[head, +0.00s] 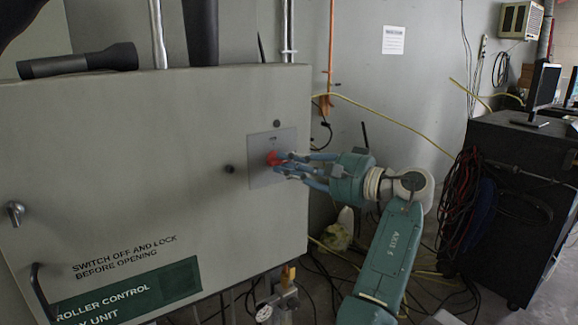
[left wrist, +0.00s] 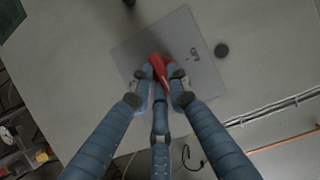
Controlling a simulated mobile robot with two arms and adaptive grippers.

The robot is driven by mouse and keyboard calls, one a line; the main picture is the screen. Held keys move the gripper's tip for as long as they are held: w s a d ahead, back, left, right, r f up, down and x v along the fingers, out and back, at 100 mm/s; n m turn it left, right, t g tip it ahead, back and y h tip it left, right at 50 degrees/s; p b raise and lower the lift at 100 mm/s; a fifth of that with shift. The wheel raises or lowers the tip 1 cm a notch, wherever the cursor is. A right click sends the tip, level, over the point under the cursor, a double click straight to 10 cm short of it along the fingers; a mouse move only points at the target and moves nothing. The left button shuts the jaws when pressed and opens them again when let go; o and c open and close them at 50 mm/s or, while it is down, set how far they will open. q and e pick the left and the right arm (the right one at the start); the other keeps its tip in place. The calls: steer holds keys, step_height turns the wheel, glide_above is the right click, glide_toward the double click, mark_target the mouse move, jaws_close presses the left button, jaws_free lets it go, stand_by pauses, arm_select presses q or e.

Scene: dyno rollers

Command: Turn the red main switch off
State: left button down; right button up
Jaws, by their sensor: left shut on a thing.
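The red main switch (head: 272,158) sits on a square grey plate (head: 262,176) on the front of the grey cabinet. My left gripper (head: 284,163) is at the switch, with its blue fingers shut on it. In the left wrist view the red switch (left wrist: 157,64) shows between the fingertips of the gripper (left wrist: 161,78), with its red handle slanted. The fingers hide part of the switch. A small mark on the plate is too blurred to read. My right gripper is not in view.
The grey cabinet (head: 120,180) fills the left, with a dark knob (head: 229,169) beside the plate and a black torch (head: 78,60) on top. A dark cart (head: 510,200) with a monitor (head: 543,88) stands at the right. Cables (head: 465,190) hang and lie between them.

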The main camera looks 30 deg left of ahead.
arm_select(q)
steer(key=shift+r+n+h+b, duration=0.1)
steer(key=shift+n+h+b, duration=0.25)
steer(key=shift+n, duration=0.55)
steer(key=shift+r+n+t+h, duration=0.25)
steer(key=shift+n+h, duration=0.2)
steer(key=shift+n, duration=0.65)
steer(key=n+h, duration=0.1)
steer(key=n, duration=0.1)
steer(key=n+t+h+b, duration=0.1)
steer(key=n, duration=0.1)
steer(key=shift+s+r+t, duration=0.1)
steer(key=shift+r+t, duration=0.05)
steer(key=shift+t, duration=0.1)
steer(key=n+t, duration=0.1)
steer(key=n+t+h+b, duration=0.1)
steer(key=n, duration=0.1)
steer(key=n+t+b, duration=0.1)
steer(key=n, duration=0.1)
steer(key=shift+s+a+r+h, duration=0.15)
steer(key=shift+s+r+h, duration=0.15)
steer(key=shift+h, duration=0.1)
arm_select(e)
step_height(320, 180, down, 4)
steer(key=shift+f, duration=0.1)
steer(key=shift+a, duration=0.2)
arm_select(q)
steer(key=c, duration=1.7)
jaws_free()
steer(key=shift+a, duration=0.1)
